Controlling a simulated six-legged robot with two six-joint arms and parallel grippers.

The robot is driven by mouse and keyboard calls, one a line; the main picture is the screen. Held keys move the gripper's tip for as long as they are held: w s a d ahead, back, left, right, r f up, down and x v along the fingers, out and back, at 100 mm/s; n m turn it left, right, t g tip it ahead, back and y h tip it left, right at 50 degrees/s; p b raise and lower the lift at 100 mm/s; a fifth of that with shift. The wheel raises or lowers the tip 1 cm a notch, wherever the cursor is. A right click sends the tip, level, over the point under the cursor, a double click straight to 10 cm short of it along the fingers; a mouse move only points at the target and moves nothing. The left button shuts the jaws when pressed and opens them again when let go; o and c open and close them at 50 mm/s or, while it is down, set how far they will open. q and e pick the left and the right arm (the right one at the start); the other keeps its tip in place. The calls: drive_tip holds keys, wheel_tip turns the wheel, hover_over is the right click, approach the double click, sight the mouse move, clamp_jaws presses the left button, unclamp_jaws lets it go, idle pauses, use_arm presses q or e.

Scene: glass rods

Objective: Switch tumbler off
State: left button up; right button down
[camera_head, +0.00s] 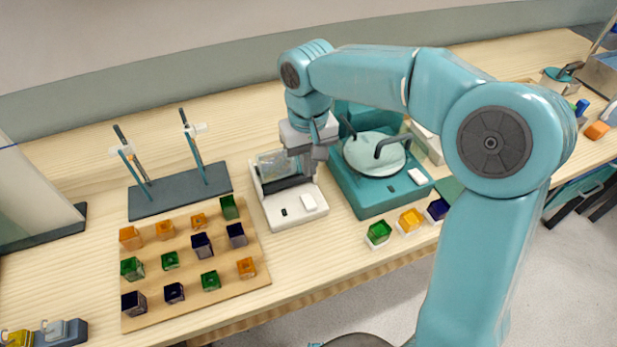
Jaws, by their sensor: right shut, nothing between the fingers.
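A white device (276,220) with a clear window and a pale button (309,202) on its front stands near the middle of the table. A teal machine (375,203) with a round pale lid, dark handles and a white switch (416,177) stands just right of it. Neither is labelled, so I cannot tell which one is the tumbler, or whether it is running. My right gripper (312,172) points down, shut and empty, at the right rear side of the white device, in front of the teal machine's left edge. Whether it touches either one is unclear. My left gripper is out of view.
A wooden board (190,293) with several coloured glass cubes lies at left, below a dark stand (178,193) with two upright rods. More cubes (410,219) sit in front of the teal machine. My right arm hides part of the table at right.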

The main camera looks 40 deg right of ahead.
sight(310, 204)
drive_tip(key=r, duration=0.4)
drive_tip(key=shift+w, duration=0.2)
drive_tip(key=shift+g, duration=0.8)
drive_tip(key=f, duration=0.4)
drive_tip(key=f+p, duration=0.1)
drive_tip(key=f, duration=0.3)
drive_tip(key=f+p, duration=0.1)
drive_tip(key=f, duration=0.3)
drive_tip(key=shift+s+f, duration=0.2)
drive_tip(key=shift+s, duration=0.15)
drive_tip(key=shift+s+f, duration=0.15)
drive_tip(key=shift+f, duration=0.5)
